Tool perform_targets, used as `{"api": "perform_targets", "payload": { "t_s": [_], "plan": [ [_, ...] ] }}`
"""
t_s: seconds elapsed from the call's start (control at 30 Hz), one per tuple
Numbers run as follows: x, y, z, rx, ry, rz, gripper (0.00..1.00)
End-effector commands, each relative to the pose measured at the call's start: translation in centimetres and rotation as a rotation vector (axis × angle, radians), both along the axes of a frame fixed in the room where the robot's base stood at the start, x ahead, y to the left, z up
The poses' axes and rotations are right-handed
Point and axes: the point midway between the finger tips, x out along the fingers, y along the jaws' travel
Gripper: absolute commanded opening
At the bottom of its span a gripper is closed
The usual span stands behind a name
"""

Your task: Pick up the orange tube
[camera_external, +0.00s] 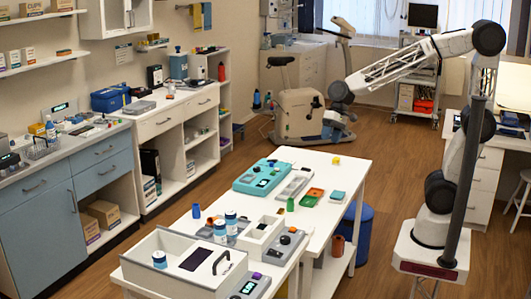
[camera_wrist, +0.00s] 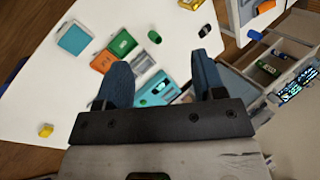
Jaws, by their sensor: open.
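My gripper (camera_external: 336,124) is high beyond the table's far end in the external view, well away from that cylinder. In the wrist view, my gripper (camera_wrist: 160,62) shows two blue fingers spread wide with nothing held between them. The table lies beyond and below them.
A large white box (camera_external: 180,262) fills the near end. An exercise bike (camera_external: 299,113) stands behind.

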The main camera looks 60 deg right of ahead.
Motion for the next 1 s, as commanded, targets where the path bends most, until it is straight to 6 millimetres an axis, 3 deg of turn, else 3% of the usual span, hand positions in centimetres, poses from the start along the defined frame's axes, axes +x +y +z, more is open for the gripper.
{"api": "perform_targets", "payload": {
  "t_s": [0.57,1.0],
  "plan": [
    [12.5,12.9,-3.4,0.308,0.252,-0.233,0.63],
    [20.8,23.3,-8.6,0.508,0.473,-0.422,0.63]
  ]
}}
